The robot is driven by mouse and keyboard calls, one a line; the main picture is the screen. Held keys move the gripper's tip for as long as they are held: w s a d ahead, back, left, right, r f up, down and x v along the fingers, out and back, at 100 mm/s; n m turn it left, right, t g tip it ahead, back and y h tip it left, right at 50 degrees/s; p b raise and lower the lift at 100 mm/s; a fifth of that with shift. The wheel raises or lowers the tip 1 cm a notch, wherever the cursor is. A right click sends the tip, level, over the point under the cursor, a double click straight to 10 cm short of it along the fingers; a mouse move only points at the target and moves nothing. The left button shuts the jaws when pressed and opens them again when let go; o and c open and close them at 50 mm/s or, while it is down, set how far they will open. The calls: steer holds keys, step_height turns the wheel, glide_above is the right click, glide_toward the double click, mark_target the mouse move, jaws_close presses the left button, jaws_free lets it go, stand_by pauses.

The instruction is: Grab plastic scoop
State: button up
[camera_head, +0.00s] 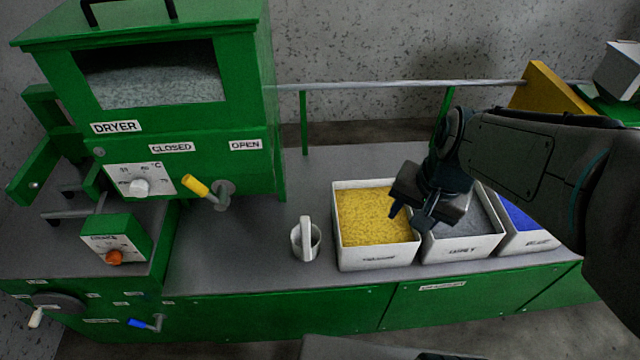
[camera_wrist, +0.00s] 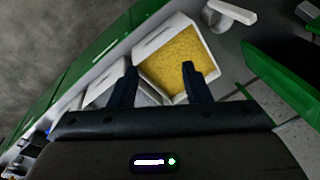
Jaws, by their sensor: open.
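The white plastic scoop (camera_head: 306,239) stands on the grey counter, left of the bin of yellow granules, with its handle upward. It also shows in the wrist view at the top right (camera_wrist: 229,13), apart from my fingers. My gripper (camera_head: 411,214) is open and empty. It hangs above the bins, near the border of the yellow bin and the grey one, to the right of the scoop. In the wrist view its two dark fingers (camera_wrist: 158,82) stand apart with the yellow granules beyond them.
The yellow bin (camera_head: 376,265), grey bin (camera_head: 462,250) and blue bin (camera_head: 527,240) stand in a row on the counter (camera_head: 240,262). A green dryer (camera_head: 190,130) with a yellow-handled lever (camera_head: 196,187) is at left. A metal rail (camera_head: 400,84) runs behind. The counter around the scoop is clear.

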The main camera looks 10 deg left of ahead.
steer(key=w+a+f+m+g+y+p, duration=0.1)
steer(key=w+a+f+m+g+y, duration=0.15)
steer(key=w+a+m, duration=0.3)
steer(key=m+y+p, duration=0.1)
steer(key=m+y, duration=0.1)
steer(key=m, duration=0.4)
glide_toward(305, 231)
steer(key=x, duration=1.1)
steer(key=shift+w+a+p, duration=0.35)
steer(key=shift+w+p, duration=0.05)
steer(key=shift+w, duration=0.05)
steer(key=shift+r+g, duration=0.15)
steer(key=shift+g, duration=0.1)
jaws_close()
